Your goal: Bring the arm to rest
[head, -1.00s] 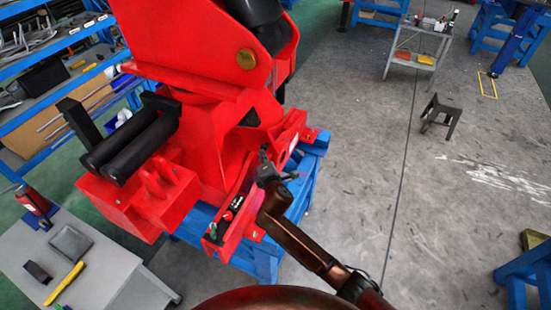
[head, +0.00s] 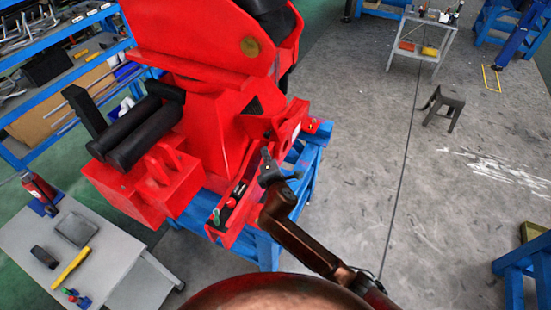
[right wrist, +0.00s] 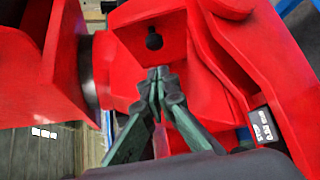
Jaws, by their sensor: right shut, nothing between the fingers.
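My right arm comes in from the bottom right in the head view. Its gripper (head: 268,167) is at the red crane's (head: 228,135) front panel, right of the black label strip. In the right wrist view the right gripper (right wrist: 160,75) is shut and empty, its fingertips together. They point at a red plate with a dark round hole (right wrist: 153,38); I cannot tell whether they touch it. My left gripper is not in view.
The crane rests on a blue stand (head: 262,245). A grey table (head: 105,258) with a yellow-handled tool (head: 71,268) is at lower left. A stool (head: 443,105) and a grey trolley (head: 423,40) stand at right. Open floor lies between.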

